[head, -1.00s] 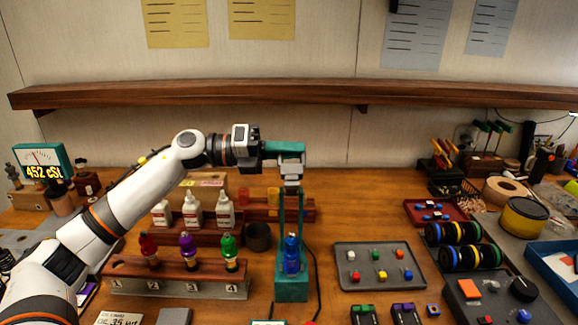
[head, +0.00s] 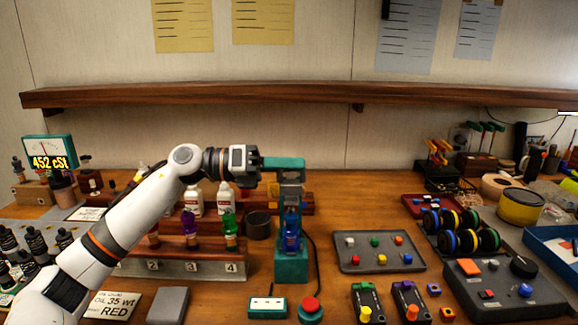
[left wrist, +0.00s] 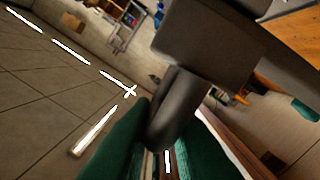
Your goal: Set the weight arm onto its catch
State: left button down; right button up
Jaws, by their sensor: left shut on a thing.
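The teal weight arm (head: 284,162) lies about level at the top of the teal stand (head: 291,267). A grey block (head: 291,177) hangs under its right end, close above a blue bottle (head: 291,232) on the stand's base. My left gripper (head: 268,164) is shut on the left end of the weight arm. In the left wrist view, a dark finger (left wrist: 176,112) shows between green parts. The catch cannot be made out, and I cannot tell whether the arm touches it. My right gripper is not in view.
A bottle rack (head: 190,266) stands left of the stand, with a dark cup (head: 258,225) behind. A grey button tray (head: 378,256) lies to the right. A red button (head: 310,306) and a white-topped box (head: 267,307) are in front. A black cable runs beside the stand.

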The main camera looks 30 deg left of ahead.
pick_arm(q)
jog(key=shift+s+d+f, duration=0.1)
jog(key=shift+d+f, duration=0.1)
jog(key=shift+f, duration=0.15)
jog(key=c, duration=1.5)
grip_release()
jog(key=shift+s+r, duration=0.15)
jog(key=shift+a, duration=0.15)
